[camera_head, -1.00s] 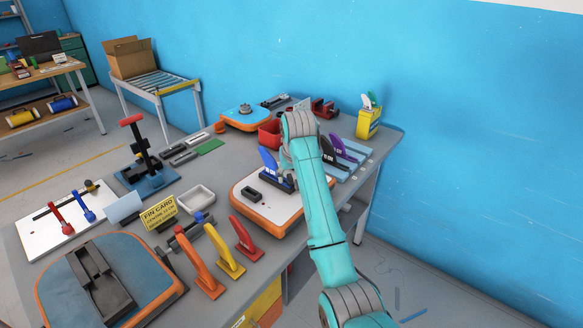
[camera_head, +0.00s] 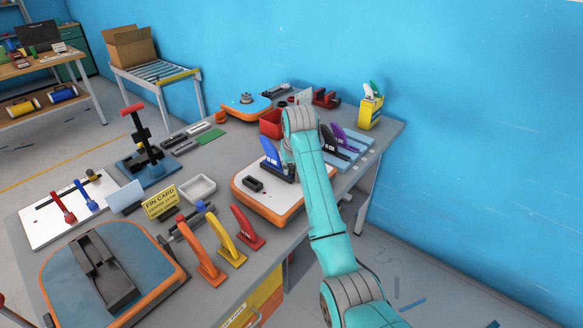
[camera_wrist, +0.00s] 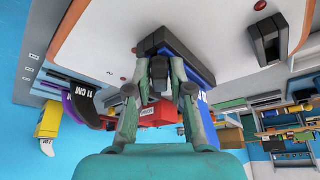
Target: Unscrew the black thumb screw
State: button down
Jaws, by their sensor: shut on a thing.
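My gripper (camera_wrist: 160,84) is shut on a small dark piece between its fingertips, which appears to be the black thumb screw (camera_wrist: 159,69). It sits at the black base of the blue fin (camera_wrist: 200,72) on the white board with an orange edge (camera_wrist: 110,38). The fingers partly cover the screw, so its thread and seating are hidden. In the head view the blue fin (camera_head: 270,152) stands on the board (camera_head: 278,203), and my arm hides most of my gripper and the screw.
A black box (camera_head: 253,184) sits on the board beside the fin. Black and purple fins (camera_head: 338,136) stand close behind my arm on the right. A red bin (camera_head: 269,124) is behind the board.

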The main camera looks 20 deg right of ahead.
jog(key=shift+d+n+y, duration=0.1)
jog(key=shift+n+y, duration=0.6)
jog(key=shift+n, duration=1.1)
jog(key=shift+d+n+g+y, duration=0.1)
jog(key=shift+n+g+y, duration=0.3)
jog(key=shift+n, duration=1.3)
jog(key=shift+n+g+y, duration=0.4)
jog(key=shift+n+y, duration=0.3)
jog(key=shift+n, duration=1)
jog(key=shift+w, duration=0.1)
jog(key=shift+d+n+g, duration=0.1)
jog(key=shift+n+g, duration=0.2)
jog(key=shift+n, duration=0.6)
jog(key=shift+n+g+y, duration=0.3)
jog(key=shift+n, duration=0.5)
